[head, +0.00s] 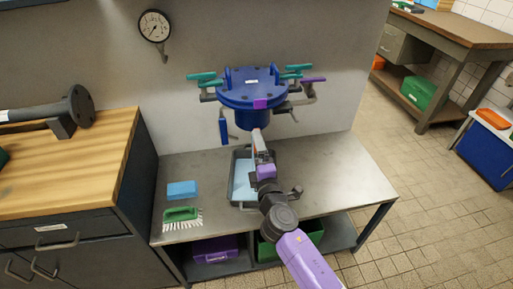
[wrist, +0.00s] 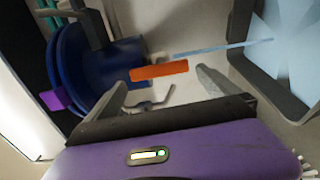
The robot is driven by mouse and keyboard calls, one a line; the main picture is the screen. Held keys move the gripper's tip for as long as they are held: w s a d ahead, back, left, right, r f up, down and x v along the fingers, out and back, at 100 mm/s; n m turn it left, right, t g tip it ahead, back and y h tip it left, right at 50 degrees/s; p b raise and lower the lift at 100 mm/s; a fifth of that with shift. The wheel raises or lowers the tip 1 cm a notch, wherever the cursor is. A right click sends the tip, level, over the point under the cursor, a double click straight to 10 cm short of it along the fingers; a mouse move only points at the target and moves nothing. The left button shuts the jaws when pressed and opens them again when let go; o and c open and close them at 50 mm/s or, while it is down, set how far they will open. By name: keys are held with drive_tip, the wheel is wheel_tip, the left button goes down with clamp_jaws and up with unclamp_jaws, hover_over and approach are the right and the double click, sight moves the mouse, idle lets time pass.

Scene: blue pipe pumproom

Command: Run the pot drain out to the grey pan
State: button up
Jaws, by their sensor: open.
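The blue pot (head: 252,90) with its round lid hangs on the wall above the steel bench. It also shows at the left in the wrist view (wrist: 110,65). An orange bar-like handle (wrist: 160,70) lies just beyond and between my fingertips, beside the pot's underside. My gripper (wrist: 161,80) is open; I cannot tell whether a finger touches the handle. In the head view my gripper (head: 257,146) is just below the pot. A thin light-blue stream (wrist: 222,48) runs from near the handle to the grey pan (wrist: 268,82). The pan (head: 234,165) stands below on the bench, light blue inside, partly hidden by my arm.
Teal clamp handles (head: 201,77) and a purple one (head: 313,80) ring the lid. A blue tag (head: 223,131) hangs at the left. A blue sponge (head: 182,190) and a green brush (head: 181,214) lie left of the pan. The bench's right side (head: 345,175) is clear.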

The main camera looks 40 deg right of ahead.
drive_tip(key=v, duration=0.5)
drive_tip(key=shift+s+a+b, duration=0.1)
drive_tip(key=shift+b, duration=0.3)
drive_tip(key=s+a+r+m+t+y, duration=0.25)
drive_tip(key=s+a+m+y, duration=0.25)
drive_tip(key=s+a+y, duration=0.5)
drive_tip(key=s+a+r+m+g+p, duration=0.1)
drive_tip(key=s+a+m, duration=0.2)
drive_tip(key=s, duration=0.8)
drive_tip(key=s+a+r+m+g+p, duration=0.1)
drive_tip(key=s+a+r+m, duration=0.1)
drive_tip(key=s+a, duration=0.4)
drive_tip(key=shift+s+m+g, duration=0.35)
drive_tip(key=shift+s+m, duration=0.45)
drive_tip(key=shift+s, duration=1.95)
idle(1.6)
